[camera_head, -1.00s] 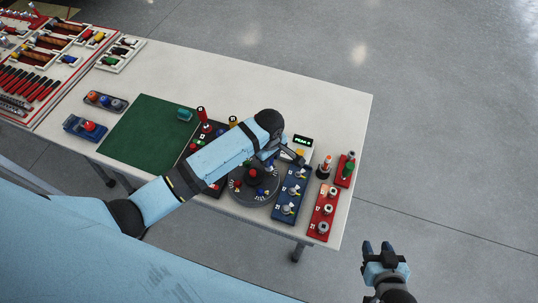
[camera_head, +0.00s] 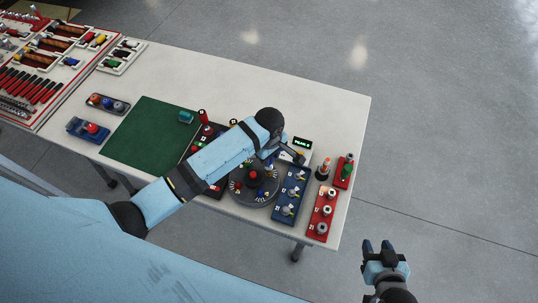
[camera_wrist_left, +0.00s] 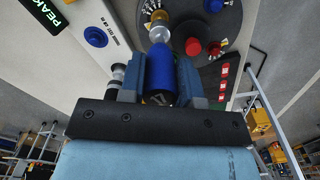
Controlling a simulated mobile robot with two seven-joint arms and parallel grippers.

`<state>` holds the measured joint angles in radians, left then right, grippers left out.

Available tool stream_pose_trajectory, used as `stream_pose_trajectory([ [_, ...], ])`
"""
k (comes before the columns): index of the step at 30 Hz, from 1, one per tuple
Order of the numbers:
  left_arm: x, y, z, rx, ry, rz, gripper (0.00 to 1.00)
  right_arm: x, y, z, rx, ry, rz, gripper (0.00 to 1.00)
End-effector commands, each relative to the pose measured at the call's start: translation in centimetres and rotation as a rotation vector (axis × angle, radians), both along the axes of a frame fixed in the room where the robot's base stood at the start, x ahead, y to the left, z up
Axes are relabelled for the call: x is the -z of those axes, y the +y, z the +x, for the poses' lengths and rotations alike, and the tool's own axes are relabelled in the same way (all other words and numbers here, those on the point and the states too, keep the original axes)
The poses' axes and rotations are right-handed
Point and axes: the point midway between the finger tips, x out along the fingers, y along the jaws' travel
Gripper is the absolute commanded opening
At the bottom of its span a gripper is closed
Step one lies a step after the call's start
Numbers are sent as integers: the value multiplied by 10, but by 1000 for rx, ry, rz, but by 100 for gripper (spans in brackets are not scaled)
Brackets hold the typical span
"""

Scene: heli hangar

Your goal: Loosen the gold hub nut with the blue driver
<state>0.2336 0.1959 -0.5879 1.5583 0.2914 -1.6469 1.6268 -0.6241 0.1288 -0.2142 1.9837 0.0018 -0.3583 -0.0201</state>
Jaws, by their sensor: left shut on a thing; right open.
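In the left wrist view my left gripper (camera_wrist_left: 160,82) is shut on the blue driver (camera_wrist_left: 161,68), one finger on each side of its handle. The driver's silver tip (camera_wrist_left: 159,32) points at the gold nut (camera_wrist_left: 158,14) on the grey round plate (camera_wrist_left: 215,12); tip and nut overlap in view, and I cannot tell whether they are fully engaged. In the head view the plate (camera_head: 237,197) lies partly under my left arm, which hides the nut and most of the left gripper (camera_head: 291,156). My right gripper (camera_head: 381,248) is open and empty, beyond the table's front right.
A blue rack (camera_head: 284,209) and a red rack (camera_head: 316,229) stand right of the plate. A PEAK display (camera_head: 301,143) sits behind. A green mat (camera_head: 143,137) and a red tool tray (camera_head: 37,107) lie left. The table's (camera_head: 320,104) back right is clear.

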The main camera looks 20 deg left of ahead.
Motion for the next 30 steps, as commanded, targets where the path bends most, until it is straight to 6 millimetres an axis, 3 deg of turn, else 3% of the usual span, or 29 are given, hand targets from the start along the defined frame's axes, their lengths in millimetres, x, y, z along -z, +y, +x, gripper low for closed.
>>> stream_pose_trajectory([
  [8,-7,0,0,0,0,0,6,0,0,0,0,0,0,43],
  [22,-41,-1,0,-1,0,-2,6,0,0,0,0,1,0,43],
  [30,-45,0,0,-1,0,-1,6,0,0,0,0,1,0,43],
])
